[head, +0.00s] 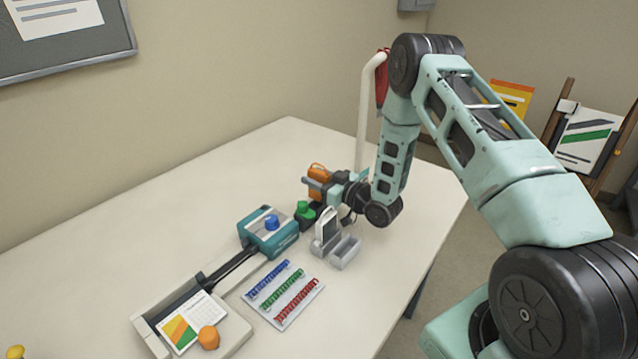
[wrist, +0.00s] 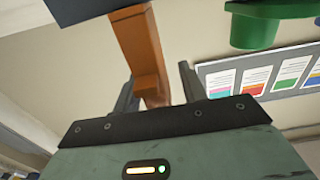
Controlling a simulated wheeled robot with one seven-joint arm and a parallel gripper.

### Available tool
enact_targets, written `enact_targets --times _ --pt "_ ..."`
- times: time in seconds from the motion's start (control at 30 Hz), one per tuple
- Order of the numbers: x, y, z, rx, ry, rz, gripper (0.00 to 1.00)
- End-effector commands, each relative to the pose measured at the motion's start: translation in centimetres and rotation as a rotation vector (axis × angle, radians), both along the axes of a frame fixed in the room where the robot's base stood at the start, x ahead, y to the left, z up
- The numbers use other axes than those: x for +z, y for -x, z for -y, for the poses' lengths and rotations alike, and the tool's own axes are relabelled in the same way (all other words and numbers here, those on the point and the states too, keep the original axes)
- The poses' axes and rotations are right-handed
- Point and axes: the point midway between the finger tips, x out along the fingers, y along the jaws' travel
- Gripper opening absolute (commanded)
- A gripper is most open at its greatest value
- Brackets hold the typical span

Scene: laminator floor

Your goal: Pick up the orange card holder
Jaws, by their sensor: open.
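The orange card holder (head: 319,173) stands at the far part of the table in the head view, right at the end of my arm. In the wrist view the orange card holder (wrist: 142,45) rises as a tall orange strip between my two dark fingers, closer to the left one. My gripper (wrist: 158,88) is open around it, with a clear gap to the right finger. In the head view my gripper (head: 312,188) is small and partly hidden, so contact cannot be told there.
A green-topped object (head: 304,209) stands close in front of my gripper; green also shows in the wrist view (wrist: 265,28). Nearby are a grey holder (head: 345,252), a teal device (head: 268,236), a tray of coloured binding combs (head: 284,295) and a paper trimmer (head: 165,311).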

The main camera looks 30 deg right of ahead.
Motion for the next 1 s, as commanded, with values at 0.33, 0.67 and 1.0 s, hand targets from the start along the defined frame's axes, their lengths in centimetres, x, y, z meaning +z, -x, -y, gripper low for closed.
enact_targets --times 0.33,0.67,1.0 --pt "-0.1 -0.99 -0.41 -0.001 -0.001 -0.002 0.42" --pt "-0.06 -0.98 -0.38 0.0 -0.001 0.0 0.0" --pt "0.86 -1.05 -0.36 -0.001 -0.001 0.002 0.0"
